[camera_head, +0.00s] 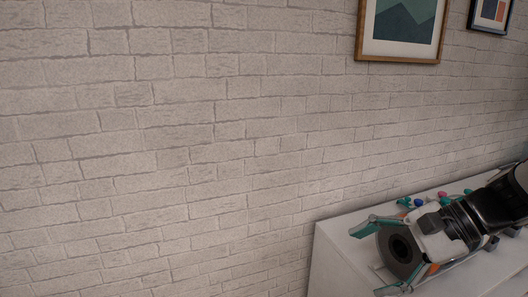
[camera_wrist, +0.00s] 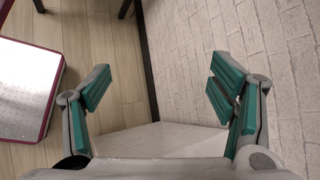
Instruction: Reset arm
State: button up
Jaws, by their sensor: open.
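My gripper (camera_head: 366,262) is above the left end of a white cabinet top (camera_head: 345,247) in the head view. Its teal-padded fingers are spread wide. In the wrist view my gripper (camera_wrist: 160,90) also shows both fingers far apart, with nothing between them. Beyond the fingers are the pale cabinet top's end (camera_wrist: 150,138), the floor and the brick wall. My arm reaches in from the right of the head view.
A dark grey ring (camera_head: 386,262) shows by the gripper; its height is unclear. Several small coloured things (camera_head: 442,195) lie behind the arm. A brick wall (camera_head: 170,150) with framed pictures (camera_head: 402,27) stands behind. A maroon-edged pale surface (camera_wrist: 25,90) is at the wrist view's left.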

jog(key=s+r+n+h, duration=0.3)
jog(key=s+n+h, duration=0.1)
jog(key=s+n, duration=0.3)
jog(key=s+r+n+t+h+p, duration=0.1)
jog(key=s+r+n+h, duration=0.1)
jog(key=s+n+h, duration=0.3)
jog(key=s+n, duration=0.2)
jog(key=s, duration=0.1)
jog(key=shift+s+a+r, duration=0.15)
jog(key=shift+a+r, duration=0.05)
jog(key=shift+r, duration=0.2)
jog(key=shift+d, duration=0.1)
